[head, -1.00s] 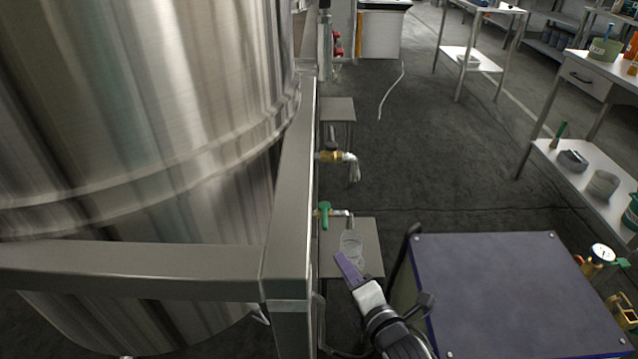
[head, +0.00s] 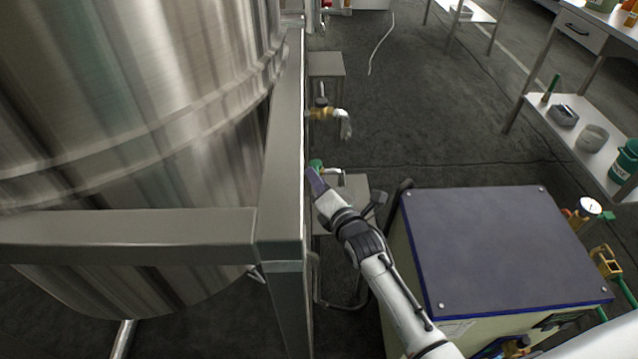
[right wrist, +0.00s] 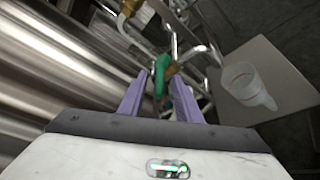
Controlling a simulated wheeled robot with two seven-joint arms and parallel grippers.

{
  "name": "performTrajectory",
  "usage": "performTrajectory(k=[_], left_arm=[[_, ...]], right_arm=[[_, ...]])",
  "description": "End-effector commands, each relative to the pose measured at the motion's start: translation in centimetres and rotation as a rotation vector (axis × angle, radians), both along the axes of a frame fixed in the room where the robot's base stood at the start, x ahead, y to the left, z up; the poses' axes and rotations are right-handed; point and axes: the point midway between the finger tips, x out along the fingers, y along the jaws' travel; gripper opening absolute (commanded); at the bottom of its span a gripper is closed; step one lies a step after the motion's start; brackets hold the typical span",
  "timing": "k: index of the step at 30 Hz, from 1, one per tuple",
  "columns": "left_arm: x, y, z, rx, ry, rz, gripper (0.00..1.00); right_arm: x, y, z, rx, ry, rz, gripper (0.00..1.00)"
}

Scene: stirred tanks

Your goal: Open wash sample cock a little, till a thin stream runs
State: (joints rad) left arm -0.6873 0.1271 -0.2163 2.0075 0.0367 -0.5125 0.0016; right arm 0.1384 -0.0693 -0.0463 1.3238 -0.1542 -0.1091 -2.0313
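A cock with a green lever handle (head: 316,165) and a bent metal spout (head: 333,172) sits beside the tank frame's post; no label is readable. In the right wrist view the green handle (right wrist: 161,74) lies between the two purple fingers of my right gripper (right wrist: 158,92). The fingers stand apart, with a gap visible on the handle's left; the right finger is close to it. I see no stream at the spout. A clear jug (right wrist: 246,86) stands on a small grey shelf (right wrist: 285,75) by the cock; my gripper hides it in the head view. My left gripper is out of view.
A second cock (head: 322,112), brass with a dark handle, is farther back along the frame. The steel tank (head: 130,120) and its grey frame (head: 120,237) fill the left. A dark-topped cabinet (head: 490,245) stands right of my arm. Bare floor lies behind it.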

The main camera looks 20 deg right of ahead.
Motion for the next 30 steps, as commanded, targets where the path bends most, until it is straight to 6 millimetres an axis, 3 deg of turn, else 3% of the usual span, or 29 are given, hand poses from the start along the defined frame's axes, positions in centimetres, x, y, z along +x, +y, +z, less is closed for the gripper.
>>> performTrajectory(k=[7, 13, 30], left_arm=[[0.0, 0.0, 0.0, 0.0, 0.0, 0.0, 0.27], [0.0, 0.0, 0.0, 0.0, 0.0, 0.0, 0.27], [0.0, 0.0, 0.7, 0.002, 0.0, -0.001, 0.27]], right_arm=[[0.1, 0.0, 0.0, 0.001, 0.001, -0.001, 0.31], [0.1, 0.0, 0.0, 0.001, 0.0, 0.0, 0.0], [-0.2, -1.2, 0.1, -0.009, 0.001, 0.053, 0.0]])
